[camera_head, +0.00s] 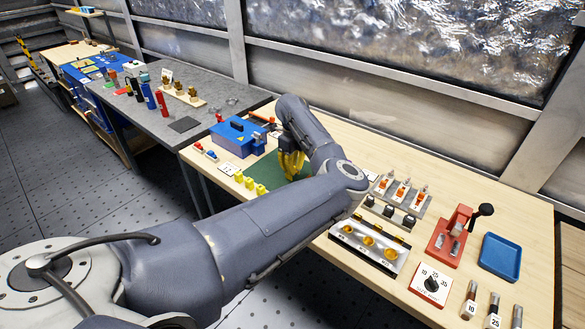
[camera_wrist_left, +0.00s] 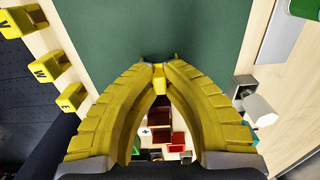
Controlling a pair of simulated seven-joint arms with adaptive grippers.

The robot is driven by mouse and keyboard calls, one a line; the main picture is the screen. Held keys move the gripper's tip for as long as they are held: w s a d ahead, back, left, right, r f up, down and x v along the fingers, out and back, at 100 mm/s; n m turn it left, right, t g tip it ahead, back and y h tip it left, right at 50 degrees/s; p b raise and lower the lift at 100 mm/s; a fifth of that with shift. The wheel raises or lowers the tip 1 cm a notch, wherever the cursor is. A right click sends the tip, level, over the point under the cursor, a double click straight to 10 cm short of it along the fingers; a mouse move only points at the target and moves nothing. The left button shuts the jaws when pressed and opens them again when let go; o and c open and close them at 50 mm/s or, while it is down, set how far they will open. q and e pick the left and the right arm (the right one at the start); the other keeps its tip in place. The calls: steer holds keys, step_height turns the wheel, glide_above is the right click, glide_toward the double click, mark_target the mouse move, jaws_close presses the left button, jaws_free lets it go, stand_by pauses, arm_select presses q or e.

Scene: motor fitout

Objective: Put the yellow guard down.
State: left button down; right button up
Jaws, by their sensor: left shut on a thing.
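My left gripper (camera_head: 291,166) reaches down over the green mat (camera_head: 264,172) on the wooden bench. In the left wrist view its yellow ribbed fingers (camera_wrist_left: 159,72) close at the tips on a small yellow piece, the yellow guard (camera_wrist_left: 159,82). The fingers hide most of the guard. The green mat (camera_wrist_left: 160,25) fills the background beyond the tips; I cannot tell whether the guard touches it. Several yellow lettered blocks (camera_head: 250,183) stand in a row beside the mat, and in the left wrist view (camera_wrist_left: 49,67) they show at the left. My right gripper is not in view.
A blue box (camera_head: 238,138) stands behind the mat. A metal tray with yellow cups (camera_head: 370,240), orange-topped parts (camera_head: 402,189), a red press (camera_head: 454,231) and a blue tray (camera_head: 500,257) occupy the bench's right side. My left arm hides part of the bench.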

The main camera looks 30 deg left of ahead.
arm_select(q)
steer(key=shift+f, duration=0.1)
steer(key=c, duration=1.5)
jaws_free()
step_height(320, 180, up, 12)
steer(key=shift+r, duration=0.15)
